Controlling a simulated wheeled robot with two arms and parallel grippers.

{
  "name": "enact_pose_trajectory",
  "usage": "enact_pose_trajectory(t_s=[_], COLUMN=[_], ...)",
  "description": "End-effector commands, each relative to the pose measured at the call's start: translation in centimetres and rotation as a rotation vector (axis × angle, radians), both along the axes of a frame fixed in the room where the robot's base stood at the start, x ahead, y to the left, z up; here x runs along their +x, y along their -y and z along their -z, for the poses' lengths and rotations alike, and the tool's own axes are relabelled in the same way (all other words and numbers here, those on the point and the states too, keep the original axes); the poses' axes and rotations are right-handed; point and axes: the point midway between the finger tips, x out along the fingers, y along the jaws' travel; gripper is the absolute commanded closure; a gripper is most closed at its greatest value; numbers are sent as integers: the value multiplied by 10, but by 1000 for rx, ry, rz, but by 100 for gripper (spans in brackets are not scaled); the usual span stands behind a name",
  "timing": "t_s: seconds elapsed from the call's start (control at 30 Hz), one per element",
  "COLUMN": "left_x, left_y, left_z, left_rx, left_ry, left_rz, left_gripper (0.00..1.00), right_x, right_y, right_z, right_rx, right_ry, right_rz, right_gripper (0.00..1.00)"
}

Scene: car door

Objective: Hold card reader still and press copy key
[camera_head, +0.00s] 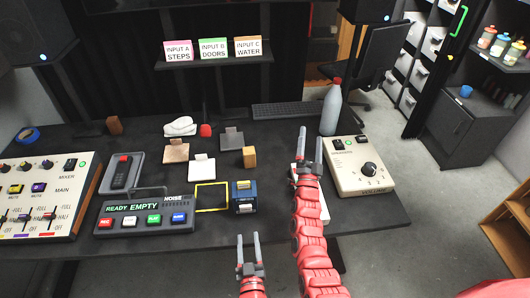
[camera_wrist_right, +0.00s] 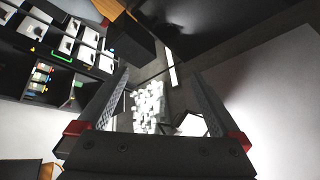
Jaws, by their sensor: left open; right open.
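A small dark blue box (camera_head: 244,204) with yellow marks stands near the table's front, right of a yellow square outline; it may be the card reader, but I cannot read its label or make out a copy key. A dark console (camera_head: 146,220) to its left shows "READY EMPTY" and has a row of coloured keys with small labels. My left gripper (camera_head: 248,242) is open and empty, in front of the blue box and apart from it. My right gripper (camera_head: 310,140) is open and empty, beyond and right of the box; its empty jaws also show in the right wrist view (camera_wrist_right: 160,100).
A cream device with a dial (camera_head: 360,166) and a grey bottle (camera_head: 331,108) stand on the right. A white item (camera_head: 323,208) is partly hidden by my right arm. A mixer (camera_head: 42,195) is at left. Small blocks and a yellow outline (camera_head: 211,184) occupy the middle.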

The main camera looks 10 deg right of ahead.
Motion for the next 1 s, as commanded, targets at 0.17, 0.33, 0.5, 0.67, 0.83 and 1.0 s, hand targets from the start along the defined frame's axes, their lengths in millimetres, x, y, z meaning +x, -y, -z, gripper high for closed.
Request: enact_pose_trajectory(t_s=[0.17, 0.33, 0.5, 0.67, 0.83, 1.0], left_x=[0, 0, 0, 0, 0, 0], left_y=[0, 0, 0, 0, 0, 0], left_z=[0, 0, 0, 0, 0, 0], left_rx=[0, 0, 0, 0, 0, 0], left_ry=[0, 1, 1, 1, 1, 1], left_rz=[0, 0, 0, 0, 0, 0], left_gripper=[50, 50, 50, 50, 50, 50], right_x=[89, 142, 160, 145, 97, 33], right_y=[-20, -60, -107, -144, -167, -168], right_z=[20, 35, 40, 35, 26, 10], right_rx=[269, 511, 720, 883, 1025, 1131], right_ry=[-234, -478, -753, -1034, -1354, -1637], right_rz=[-171, -326, -444, -494, -452, -314], right_gripper=[0, 0, 0, 0, 0, 0])
